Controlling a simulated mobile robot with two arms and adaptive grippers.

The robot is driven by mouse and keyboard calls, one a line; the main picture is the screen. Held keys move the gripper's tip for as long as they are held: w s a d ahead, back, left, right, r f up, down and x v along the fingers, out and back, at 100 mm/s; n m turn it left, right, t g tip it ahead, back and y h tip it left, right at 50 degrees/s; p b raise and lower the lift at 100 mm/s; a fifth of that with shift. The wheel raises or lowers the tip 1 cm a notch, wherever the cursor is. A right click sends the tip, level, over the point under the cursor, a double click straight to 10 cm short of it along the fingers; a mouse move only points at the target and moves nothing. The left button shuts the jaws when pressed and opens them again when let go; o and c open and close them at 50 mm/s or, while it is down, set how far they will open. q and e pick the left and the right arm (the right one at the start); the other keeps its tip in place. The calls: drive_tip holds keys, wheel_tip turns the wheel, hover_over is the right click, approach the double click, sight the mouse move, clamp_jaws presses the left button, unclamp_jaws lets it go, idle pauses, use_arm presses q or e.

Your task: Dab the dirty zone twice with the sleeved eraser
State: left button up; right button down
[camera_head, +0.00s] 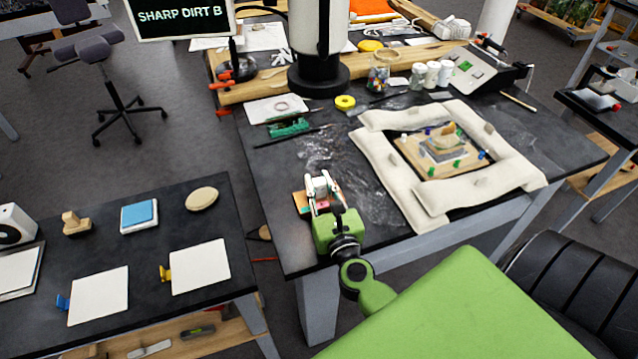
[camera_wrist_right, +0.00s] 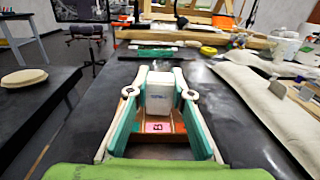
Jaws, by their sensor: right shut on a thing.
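My right gripper (camera_head: 323,187) is over the near left corner of the dark worktable. In the right wrist view, its teal-lined fingers (camera_wrist_right: 159,97) are shut on the eraser, a white block (camera_wrist_right: 159,90) with small faint dark marks. The board (camera_head: 301,202) also shows beside the gripper in the head view. Its surface is partly hidden, and I cannot tell whether the eraser touches it. My left gripper is not in view.
Padded white cushions (camera_head: 405,196) frame a fragment to the right. Green tools (camera_head: 289,128) and a yellow roll (camera_head: 345,102) lie behind. A side table (camera_head: 150,265) with white cards stands left, across a gap.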

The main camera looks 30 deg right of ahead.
drive_tip(key=shift+s+f+b, duration=0.1)
drive_tip(key=shift+f+b, duration=0.25)
drive_tip(key=shift+f, duration=0.15)
idle(1.1)
wheel_tip(320, 180, up, 7)
drive_tip(key=p, duration=0.7)
drive_tip(key=shift+r, duration=0.2)
drive_tip(key=shift+f, duration=0.1)
